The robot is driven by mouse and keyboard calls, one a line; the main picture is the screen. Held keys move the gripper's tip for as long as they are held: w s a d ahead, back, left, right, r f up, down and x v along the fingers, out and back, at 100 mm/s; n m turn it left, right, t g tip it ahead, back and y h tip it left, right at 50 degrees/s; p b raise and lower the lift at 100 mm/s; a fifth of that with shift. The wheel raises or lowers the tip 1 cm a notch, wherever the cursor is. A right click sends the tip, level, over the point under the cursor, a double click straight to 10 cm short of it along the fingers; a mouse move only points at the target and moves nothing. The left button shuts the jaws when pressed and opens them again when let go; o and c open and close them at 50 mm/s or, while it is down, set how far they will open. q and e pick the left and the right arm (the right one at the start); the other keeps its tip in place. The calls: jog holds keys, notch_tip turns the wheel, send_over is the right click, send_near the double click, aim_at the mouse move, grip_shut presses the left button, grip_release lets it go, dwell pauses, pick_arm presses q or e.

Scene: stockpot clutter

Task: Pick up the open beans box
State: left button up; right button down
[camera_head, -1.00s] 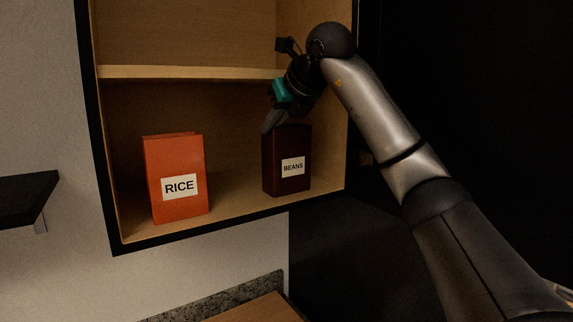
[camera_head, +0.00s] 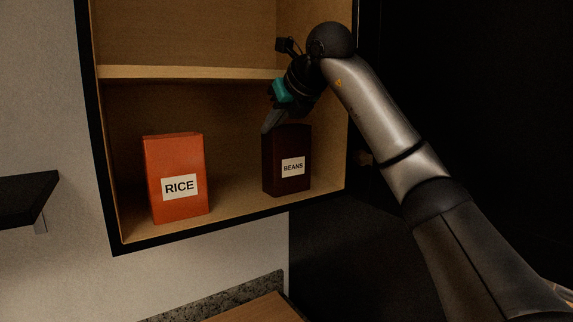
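The beans box (camera_head: 287,180) is dark brown with a white BEANS label. It stands upright on the lower shelf of the cabinet, toward the right side. My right gripper (camera_head: 270,124) reaches down from above with its fingers at the top left edge of the beans box. One grey finger shows in front of the box's upper left corner; the other is hidden, so I cannot tell how far apart they are or whether they touch the box. The top of the box is partly hidden. My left gripper is not in view.
An orange rice box (camera_head: 175,158) stands upright on the same shelf, to the left, with clear space between the boxes. The cabinet's dark frame (camera_head: 230,222) edges the opening. A wooden counter (camera_head: 245,308) lies below.

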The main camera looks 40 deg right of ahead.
jog(key=shift+r, duration=0.25)
